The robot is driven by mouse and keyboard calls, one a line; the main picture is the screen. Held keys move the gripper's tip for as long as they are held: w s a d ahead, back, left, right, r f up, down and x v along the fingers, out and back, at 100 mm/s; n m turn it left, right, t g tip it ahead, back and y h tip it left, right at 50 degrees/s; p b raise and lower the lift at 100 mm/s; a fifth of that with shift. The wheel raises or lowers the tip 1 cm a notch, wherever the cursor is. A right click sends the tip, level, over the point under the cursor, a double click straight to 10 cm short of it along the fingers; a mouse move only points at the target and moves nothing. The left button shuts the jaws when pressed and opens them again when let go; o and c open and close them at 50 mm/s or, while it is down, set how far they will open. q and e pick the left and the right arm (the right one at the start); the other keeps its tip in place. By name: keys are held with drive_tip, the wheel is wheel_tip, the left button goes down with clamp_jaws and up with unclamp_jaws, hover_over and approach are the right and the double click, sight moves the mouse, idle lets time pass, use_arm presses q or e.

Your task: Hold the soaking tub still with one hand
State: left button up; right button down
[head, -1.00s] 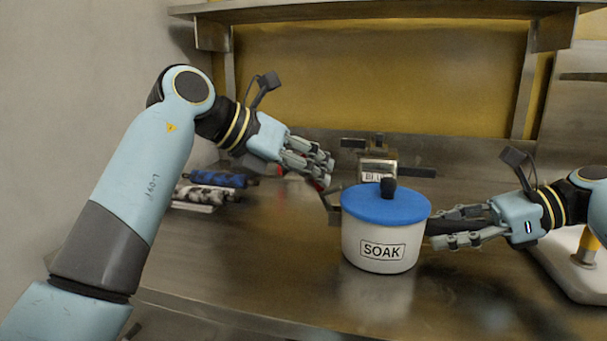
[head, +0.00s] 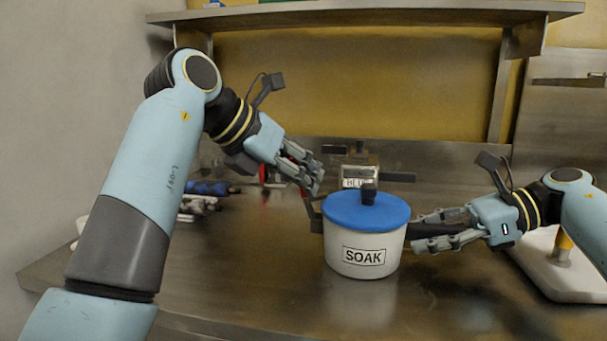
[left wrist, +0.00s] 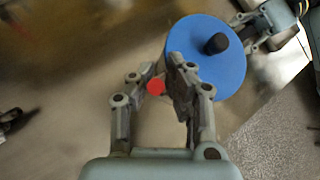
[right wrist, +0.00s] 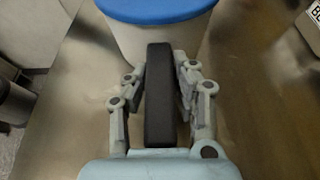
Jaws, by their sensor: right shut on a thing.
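The soaking tub (head: 345,235) is a white pot labelled SOAK, upright on the steel counter. Its blue lid (head: 350,210) has a black knob (head: 368,194) and is on. A dark handle sticks out on each side. My right gripper (head: 422,232) is shut on the right handle (head: 436,224); the right wrist view shows this black bar (right wrist: 160,95) between its fingers. My left gripper (head: 316,182) is open, just above and left of the lid, near the left handle (head: 309,211). In the left wrist view, a red spot (left wrist: 156,86) shows between its fingers; I cannot tell what it is.
Blue and mottled rolls (head: 207,188) lie at the back left, partly behind my left arm. A white board (head: 545,270) lies at the right. The counter's front middle is clear.

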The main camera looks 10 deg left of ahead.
use_arm(q)
drive_tip(key=o, duration=0.3)
drive_tip(key=shift+d+r, duration=0.1)
drive_tip(key=v, duration=1.2)
